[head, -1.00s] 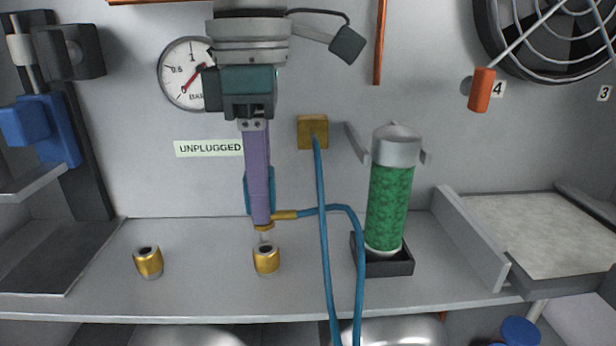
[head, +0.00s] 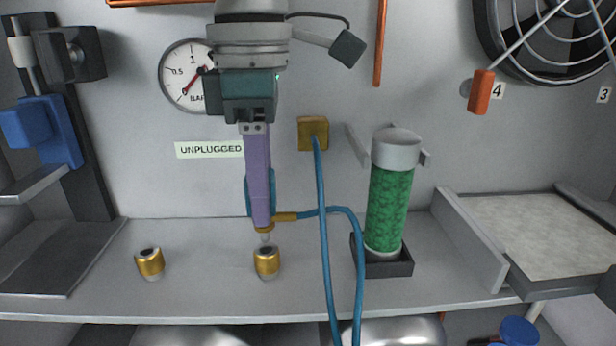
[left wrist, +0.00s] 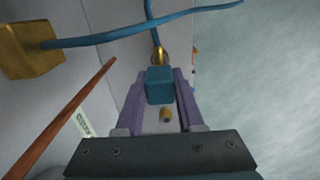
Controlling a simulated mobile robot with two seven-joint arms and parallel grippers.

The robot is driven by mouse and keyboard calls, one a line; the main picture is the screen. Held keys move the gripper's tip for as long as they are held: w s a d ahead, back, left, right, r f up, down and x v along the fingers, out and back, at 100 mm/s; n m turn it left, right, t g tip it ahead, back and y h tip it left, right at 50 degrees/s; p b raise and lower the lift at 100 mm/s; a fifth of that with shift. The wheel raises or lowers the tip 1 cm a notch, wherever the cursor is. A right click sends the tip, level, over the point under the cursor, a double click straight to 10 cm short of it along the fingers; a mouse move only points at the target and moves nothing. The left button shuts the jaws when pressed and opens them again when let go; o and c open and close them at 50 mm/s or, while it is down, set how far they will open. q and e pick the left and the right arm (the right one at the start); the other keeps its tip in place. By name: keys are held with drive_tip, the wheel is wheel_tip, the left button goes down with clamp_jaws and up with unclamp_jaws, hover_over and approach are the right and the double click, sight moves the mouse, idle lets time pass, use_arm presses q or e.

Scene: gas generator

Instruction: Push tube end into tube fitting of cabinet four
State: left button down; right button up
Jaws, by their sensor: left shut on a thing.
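My left gripper (head: 262,222) hangs down from the top in the head view. Its purple fingers are shut on a blue block with a brass end, the tube end (head: 265,237). The blue block (left wrist: 159,86) shows between the fingers in the left wrist view. The pale tip points down, just above a brass tube fitting (head: 267,264) on the shelf. I cannot tell whether tip and fitting touch. A second brass fitting (head: 150,264) stands further left. A blue tube (head: 346,212) runs from the held end to the right. My right gripper is not in view.
A green cylinder (head: 387,208) stands in a black holder right of the tube. Another blue tube hangs from a brass wall block (head: 313,133) in front of the shelf (head: 205,290). A gauge and an "UNPLUGGED" label (head: 209,149) are on the wall behind. The shelf between the two fittings is clear.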

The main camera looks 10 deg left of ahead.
use_arm(q)
drive_tip(key=shift+r, duration=0.1)
drive_tip(key=shift+f+b, duration=0.9)
drive_tip(key=shift+f, duration=0.75)
drive_tip(key=shift+c, duration=2.2)
unclamp_jaws()
wheel_tip(320, 180, up, 10)
drive_tip(key=p, duration=0.5)
